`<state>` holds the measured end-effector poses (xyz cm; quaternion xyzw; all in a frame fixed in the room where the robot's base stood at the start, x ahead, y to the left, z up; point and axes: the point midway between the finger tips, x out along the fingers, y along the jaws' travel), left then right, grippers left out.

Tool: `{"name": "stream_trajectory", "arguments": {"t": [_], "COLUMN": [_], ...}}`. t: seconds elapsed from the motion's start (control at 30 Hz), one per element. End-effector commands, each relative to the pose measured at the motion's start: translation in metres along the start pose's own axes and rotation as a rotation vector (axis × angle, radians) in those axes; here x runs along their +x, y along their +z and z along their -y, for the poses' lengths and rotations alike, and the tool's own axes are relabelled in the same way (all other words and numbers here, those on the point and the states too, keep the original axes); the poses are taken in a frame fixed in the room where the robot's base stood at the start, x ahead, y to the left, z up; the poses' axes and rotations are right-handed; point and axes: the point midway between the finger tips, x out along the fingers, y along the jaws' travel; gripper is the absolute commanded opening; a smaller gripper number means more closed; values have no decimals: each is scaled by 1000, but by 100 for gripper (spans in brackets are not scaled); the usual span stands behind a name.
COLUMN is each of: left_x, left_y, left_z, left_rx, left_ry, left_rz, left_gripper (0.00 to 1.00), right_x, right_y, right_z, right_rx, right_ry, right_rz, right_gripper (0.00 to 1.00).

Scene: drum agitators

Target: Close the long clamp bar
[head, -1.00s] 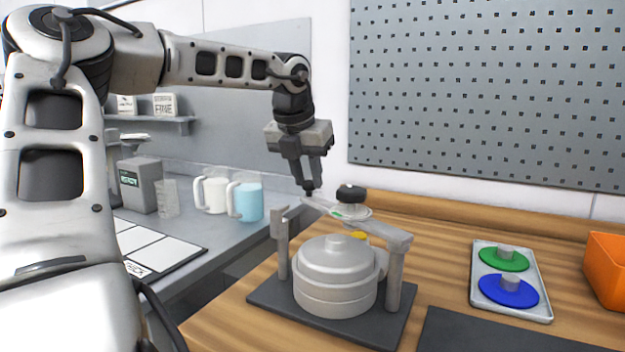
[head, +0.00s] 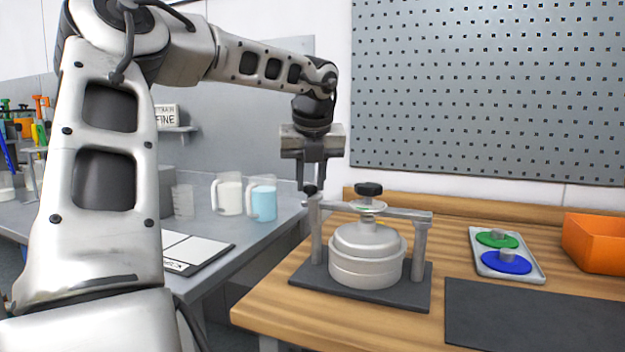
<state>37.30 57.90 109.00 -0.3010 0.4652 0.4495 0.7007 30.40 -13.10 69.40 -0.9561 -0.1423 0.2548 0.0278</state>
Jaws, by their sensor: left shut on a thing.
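The long clamp bar (head: 398,212) is a grey bar that pivots at the right post (head: 419,248) of the drum stand. It spans above the lidded metal drum (head: 366,262) to the left post (head: 316,232), and its left end lies at the top of that post; whether it is fully seated is too small to tell. A black knob (head: 369,189) on a screw with a round plate stands mid-bar. My left gripper (head: 310,189) points down, shut on the bar's left end, with the grip partly hidden. My right gripper is out of view.
The stand's dark base (head: 393,294) sits on the wooden table (head: 262,310). To the right are a tray (head: 529,265) with green and blue discs, an orange bin (head: 597,243) and a dark mat (head: 535,317). Jugs (head: 263,202) stand on the grey bench behind left.

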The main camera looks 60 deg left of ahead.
Motion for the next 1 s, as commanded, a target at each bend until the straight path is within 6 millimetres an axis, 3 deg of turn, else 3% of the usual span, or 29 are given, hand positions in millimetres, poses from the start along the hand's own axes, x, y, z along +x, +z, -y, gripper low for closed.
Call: {"name": "stream_trajectory", "arguments": {"t": [0.23, 0.27, 0.3, 0.33, 0.6, 0.73, 1.0], "left_x": [0, 0, 0, 0, 0, -10, -68], "left_y": [-2, -2, -2, -2, -2, -1, 0], "left_z": [-1, -1, -1, -1, 0, 0, 1], "left_rx": [2, 2, 3, 3, 4, 3, 3], "left_ry": [10, 10, 9, 9, 5, 4, 2], "left_rz": [-8, -9, -9, -8, -6, -4, -1], "left_gripper": [0, 33, 44, 47, 47, 47, 47], "right_x": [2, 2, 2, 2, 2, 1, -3], "right_y": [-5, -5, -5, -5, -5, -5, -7], "right_z": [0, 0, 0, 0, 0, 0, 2], "right_rx": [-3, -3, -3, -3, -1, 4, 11], "right_ry": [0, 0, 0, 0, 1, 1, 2], "right_rz": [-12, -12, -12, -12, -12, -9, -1], "right_gripper": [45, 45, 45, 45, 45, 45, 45]}}
